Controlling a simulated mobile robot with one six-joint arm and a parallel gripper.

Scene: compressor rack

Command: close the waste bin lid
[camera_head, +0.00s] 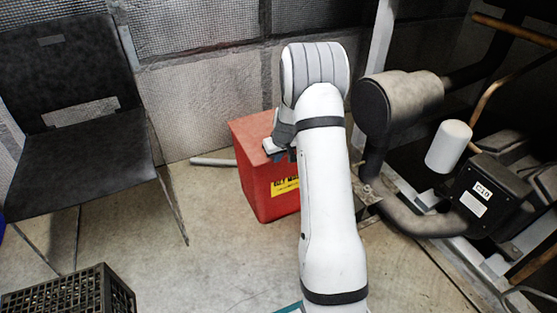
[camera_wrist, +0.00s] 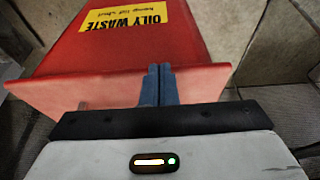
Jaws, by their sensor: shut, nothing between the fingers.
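The red waste bin (camera_head: 262,188) stands on the floor by the wall, partly hidden behind my arm. Its lid (camera_head: 252,129) looks down flat over the top in the head view; my arm hides its right part. In the wrist view the bin (camera_wrist: 150,52) shows its front with a yellow OILY WASTE label (camera_wrist: 138,17), and the lid (camera_wrist: 55,93) lies across below that. My gripper (camera_wrist: 160,70) is shut and empty, its fingertips over the lid's edge. I cannot tell whether they touch it. In the head view my gripper (camera_head: 280,153) is at the lid, mostly hidden.
A black chair (camera_head: 85,150) stands at the left, with a black crate (camera_head: 70,296) in front. Compressor pipes and a dark box (camera_head: 487,190) fill the right side. A pale rod (camera_head: 212,161) lies by the wall.

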